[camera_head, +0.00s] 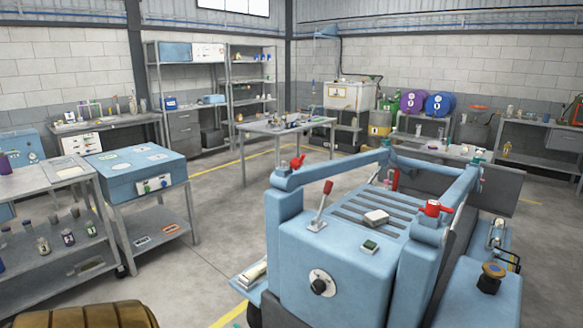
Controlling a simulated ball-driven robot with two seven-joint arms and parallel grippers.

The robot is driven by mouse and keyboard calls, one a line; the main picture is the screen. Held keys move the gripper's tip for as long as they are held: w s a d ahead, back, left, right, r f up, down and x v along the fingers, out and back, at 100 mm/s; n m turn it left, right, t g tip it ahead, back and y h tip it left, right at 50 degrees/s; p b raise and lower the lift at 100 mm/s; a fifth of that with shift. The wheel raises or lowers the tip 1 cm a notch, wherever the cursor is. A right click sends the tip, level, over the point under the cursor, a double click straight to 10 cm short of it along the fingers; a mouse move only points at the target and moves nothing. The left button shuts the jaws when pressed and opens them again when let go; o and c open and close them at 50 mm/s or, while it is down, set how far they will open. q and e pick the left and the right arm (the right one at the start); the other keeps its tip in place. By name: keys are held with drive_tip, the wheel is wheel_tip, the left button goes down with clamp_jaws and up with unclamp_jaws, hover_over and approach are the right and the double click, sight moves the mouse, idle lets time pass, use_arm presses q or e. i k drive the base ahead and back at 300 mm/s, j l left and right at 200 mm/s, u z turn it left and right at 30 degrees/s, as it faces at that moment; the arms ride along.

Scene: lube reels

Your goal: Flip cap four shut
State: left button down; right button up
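I cannot make out a cap marked four; any such mark is too small to read here. A purple round drum or reel (412,101) and a blue one (438,104) sit side by side on a stand at the back right, each with a pale label. Whether either bears a flip cap is too small to tell. No gripper of mine can be made out in the head view.
A large blue machine (345,262) with a red lever (322,203) fills the right foreground. A blue box (137,170) stands on a trolley at left. A metal table (283,128) stands in the middle back. Grey floor (205,255) is clear between trolley and machine.

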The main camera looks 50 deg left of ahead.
sight(296, 163)
drive_tip(key=u, duration=1.65)
